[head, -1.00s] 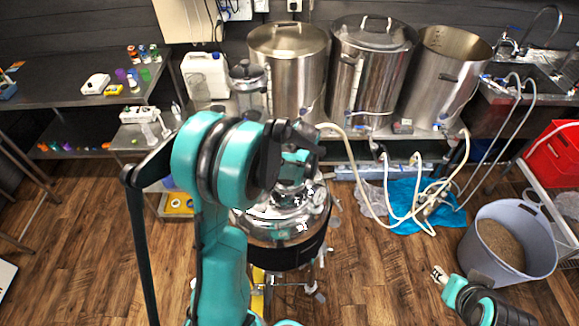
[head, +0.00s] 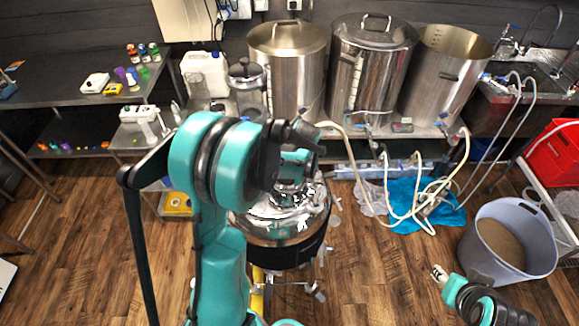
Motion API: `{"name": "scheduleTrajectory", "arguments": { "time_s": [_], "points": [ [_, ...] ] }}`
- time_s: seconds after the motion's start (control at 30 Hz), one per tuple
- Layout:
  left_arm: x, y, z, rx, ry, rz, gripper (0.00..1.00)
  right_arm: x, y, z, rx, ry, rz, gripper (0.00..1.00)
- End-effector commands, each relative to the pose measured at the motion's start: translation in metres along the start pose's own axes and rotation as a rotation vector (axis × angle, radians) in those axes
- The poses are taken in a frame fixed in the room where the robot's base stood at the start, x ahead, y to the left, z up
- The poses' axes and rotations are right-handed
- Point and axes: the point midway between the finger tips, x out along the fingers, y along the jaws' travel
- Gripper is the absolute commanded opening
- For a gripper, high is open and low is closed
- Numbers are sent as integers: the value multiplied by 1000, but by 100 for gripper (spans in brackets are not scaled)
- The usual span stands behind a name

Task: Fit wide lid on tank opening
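A shiny metal tank (head: 285,250) with a dark band around its side stands on the floor in front of me. Its bright, reflective top (head: 262,212) is partly covered by my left arm. I cannot tell the wide lid apart from the tank's top, nor see the opening. My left gripper (head: 291,186) points down just over the tank's top. Its fingers are mostly hidden by my wrist and blurred against the reflections. My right gripper (head: 438,273) is low at the right, away from the tank, over the floor beside the grey bucket. Its finger gap is too small to read.
Several steel kettles (head: 370,70) stand on the back bench. A grey bucket (head: 481,265) of grain is at the right. Hoses (head: 410,215) lie on a blue cloth (head: 450,212). A dark table (head: 60,95) is at the left. Wooden floor is clear left of the tank.

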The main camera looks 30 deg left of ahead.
Motion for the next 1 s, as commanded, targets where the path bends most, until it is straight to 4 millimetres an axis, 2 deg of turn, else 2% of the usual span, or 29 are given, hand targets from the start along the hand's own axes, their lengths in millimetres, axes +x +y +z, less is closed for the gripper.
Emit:
{"name": "scheduleTrajectory", "arguments": {
  "time_s": [0.6, 1.0],
  "points": [
    [0, 0, 0, 0, 0, 0, 0, 3, 0, 2, 0, 0, 0, 40],
    [8, 0, 3, 0, 0, 0, 0, 9, 0, 6, 0, 0, 0, 40]
  ]
}}
